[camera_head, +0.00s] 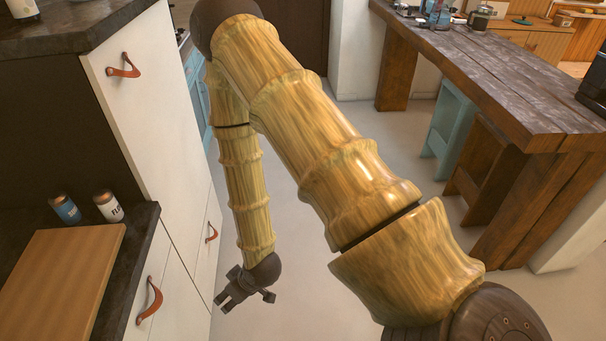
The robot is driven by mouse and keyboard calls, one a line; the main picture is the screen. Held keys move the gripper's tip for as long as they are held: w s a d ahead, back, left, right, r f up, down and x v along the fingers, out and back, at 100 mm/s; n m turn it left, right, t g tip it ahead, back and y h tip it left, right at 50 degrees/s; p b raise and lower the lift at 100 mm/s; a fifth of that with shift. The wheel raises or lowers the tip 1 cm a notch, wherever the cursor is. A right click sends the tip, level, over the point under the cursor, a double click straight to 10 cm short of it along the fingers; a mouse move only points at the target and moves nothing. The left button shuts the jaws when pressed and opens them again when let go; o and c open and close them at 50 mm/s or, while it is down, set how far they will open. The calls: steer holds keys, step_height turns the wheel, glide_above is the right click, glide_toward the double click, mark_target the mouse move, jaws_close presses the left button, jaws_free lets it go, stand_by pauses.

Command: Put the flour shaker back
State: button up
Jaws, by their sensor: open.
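The flour shaker (109,206) is a white can with a dark lid and dark letters that begin with "FL". It stands upright on the dark counter (136,246) at the left, close to the counter's edge and beside the tall white cabinet. My gripper (240,294) hangs low over the floor, to the right of the lower white drawers and well apart from the shaker. It is open, small in the view, and I see nothing in it.
A blue can (65,209) stands just left of the shaker. A wooden board (60,280) lies in front of them. White cabinet fronts (150,110) with leather pulls border the counter. A wooden table (490,75) stands at the right; clear floor lies between.

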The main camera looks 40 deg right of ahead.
steer(key=s+d+f+m+g+h, duration=0.1)
steer(key=s+d+f+g, duration=0.1)
steer(key=s, duration=0.8)
steer(key=s+d+f+m+g+h, duration=0.1)
steer(key=s+d+f, duration=0.4)
steer(key=s, duration=0.6)
steer(key=shift+s+d+f+m+g+h, duration=0.2)
steer(key=shift+f+m+g+h, duration=0.2)
steer(key=shift+g+h, duration=0.35)
